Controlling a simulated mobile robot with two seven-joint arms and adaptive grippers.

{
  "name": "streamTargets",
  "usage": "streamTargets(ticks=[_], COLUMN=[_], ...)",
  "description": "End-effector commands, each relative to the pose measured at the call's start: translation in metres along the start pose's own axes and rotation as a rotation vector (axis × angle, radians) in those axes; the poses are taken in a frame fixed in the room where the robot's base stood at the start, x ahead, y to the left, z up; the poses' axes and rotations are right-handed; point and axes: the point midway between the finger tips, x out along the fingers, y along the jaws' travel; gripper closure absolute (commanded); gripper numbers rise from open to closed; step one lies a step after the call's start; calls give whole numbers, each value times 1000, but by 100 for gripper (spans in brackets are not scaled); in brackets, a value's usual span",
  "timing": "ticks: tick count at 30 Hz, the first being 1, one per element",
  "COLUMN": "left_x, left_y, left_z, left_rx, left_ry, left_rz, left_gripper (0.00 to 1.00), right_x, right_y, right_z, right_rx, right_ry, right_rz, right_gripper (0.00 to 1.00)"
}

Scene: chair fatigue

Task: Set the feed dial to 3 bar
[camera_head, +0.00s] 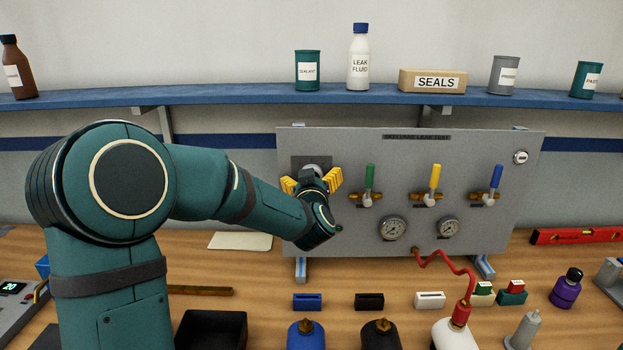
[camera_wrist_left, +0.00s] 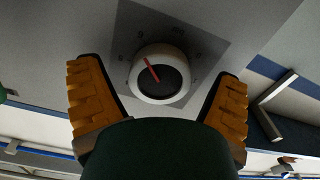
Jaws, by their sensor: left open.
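The feed dial (camera_wrist_left: 158,75) is a round white knob with a dark face and a red pointer line, on a dark grey square plate of the panel. In the head view the dial (camera_head: 311,170) is partly hidden behind my left gripper (camera_head: 312,182), at the upper left of the grey panel (camera_head: 400,160). My right gripper is not in view.
Green (camera_head: 369,180), yellow (camera_head: 434,178) and blue (camera_head: 495,178) valve levers stand right of the dial, above two gauges (camera_head: 393,228) (camera_head: 448,228). A red hose (camera_head: 445,262) runs from the panel to a white bottle (camera_head: 457,333). Several bottles and small blocks crowd the bench front.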

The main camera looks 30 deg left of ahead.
Motion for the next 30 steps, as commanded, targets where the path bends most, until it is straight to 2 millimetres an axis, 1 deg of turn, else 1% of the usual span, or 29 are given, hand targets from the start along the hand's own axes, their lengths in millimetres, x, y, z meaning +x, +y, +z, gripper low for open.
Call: streamTargets(ticks=[2,3,5,6,7,8,14,20,26,30], left_x=[0,0,0,0,0,0,0,0,0,0], left_y=[0,0,0,0,0,0,0,0,-1,-1], left_z=[0,0,0,0,0,0,0,1,3,4], left_rx=[0,0,0,0,0,0,-5,-55,-177,-300], left_ry=[0,0,0,0,0,0,0,1,3,2], left_rz=[0,0,0,0,0,0,0,1,0,0], left_gripper=[11,25,46,60,71,79,79,79,79,79], right_x=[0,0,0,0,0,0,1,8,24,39], right_y=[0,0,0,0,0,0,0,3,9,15], right_z=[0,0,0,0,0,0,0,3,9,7], right_rx=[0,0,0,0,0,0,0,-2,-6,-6], right_ry=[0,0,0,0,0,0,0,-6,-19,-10], right_rz=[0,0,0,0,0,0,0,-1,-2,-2], right_gripper=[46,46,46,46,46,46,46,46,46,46])
